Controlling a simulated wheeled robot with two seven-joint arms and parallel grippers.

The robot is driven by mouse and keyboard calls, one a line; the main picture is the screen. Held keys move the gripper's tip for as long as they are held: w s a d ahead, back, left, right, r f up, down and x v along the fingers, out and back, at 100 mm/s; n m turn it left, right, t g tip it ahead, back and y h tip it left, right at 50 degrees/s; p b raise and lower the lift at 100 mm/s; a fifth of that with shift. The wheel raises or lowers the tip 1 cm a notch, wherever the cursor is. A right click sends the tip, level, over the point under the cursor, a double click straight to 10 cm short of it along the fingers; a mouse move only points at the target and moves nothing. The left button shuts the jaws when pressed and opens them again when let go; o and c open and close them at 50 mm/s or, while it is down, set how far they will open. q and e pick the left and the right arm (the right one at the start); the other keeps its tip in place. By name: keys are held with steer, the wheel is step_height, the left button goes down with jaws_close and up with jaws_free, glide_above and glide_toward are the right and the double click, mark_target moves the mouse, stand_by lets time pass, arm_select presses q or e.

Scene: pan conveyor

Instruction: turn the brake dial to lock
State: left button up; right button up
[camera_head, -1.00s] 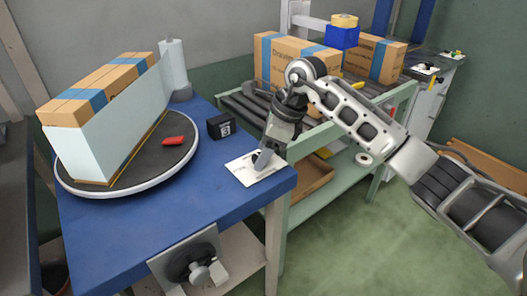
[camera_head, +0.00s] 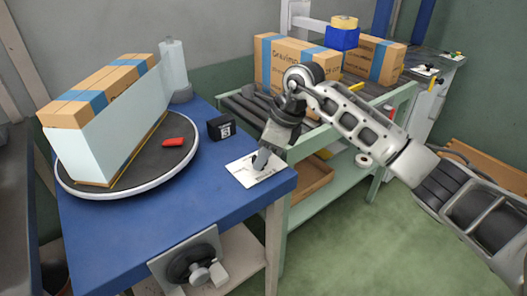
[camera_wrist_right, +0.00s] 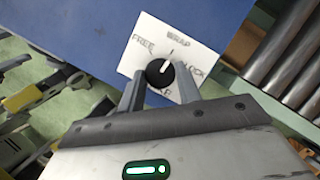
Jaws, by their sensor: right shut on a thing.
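The brake dial (camera_wrist_right: 159,73) is a round black knob with a white pointer line, on a white label card (camera_wrist_right: 130,62) in the right wrist view. The card reads FREE at left, WRAP at top and LOCK at right; lower lettering is partly hidden. The pointer slants up and right, roughly toward the WRAP side. My right gripper (camera_wrist_right: 160,82) has one finger on each side of the dial and is shut on it. In the head view my right gripper (camera_head: 262,160) points down at the card (camera_head: 246,174) and hides the dial. My left gripper is out of view.
The blue table (camera_head: 220,190) carries a turntable (camera_head: 150,184) with boxes (camera_head: 100,90), a red object (camera_head: 173,142) and a small black block (camera_head: 220,127). A roller conveyor (camera_head: 245,110) with cartons stands behind. A knobbed bracket (camera_head: 190,262) is on the table's front.

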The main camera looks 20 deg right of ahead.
steer(key=m+h, duration=0.1)
steer(key=m, duration=0.2)
steer(key=m+t, duration=0.1)
steer(key=m, duration=0.1)
steer(key=shift+s+a+m+h+p, duration=0.15)
steer(key=shift+m+h+p, duration=0.15)
steer(key=shift+m+h, duration=0.1)
steer(key=m+h, duration=0.1)
steer(key=m, duration=0.1)
steer(key=m+t, duration=0.1)
steer(key=m, duration=0.2)
steer(key=shift+a+h+b, duration=0.15)
steer(key=shift+h+b, duration=0.2)
steer(key=shift+h, duration=0.05)
steer(key=o, duration=1)
steer(key=shift+c, duration=0.2)
steer(key=shift+r, duration=0.1)
steer(key=p+v, duration=0.1)
steer(key=v, duration=1.5)
steer(key=shift+s+a, duration=0.1)
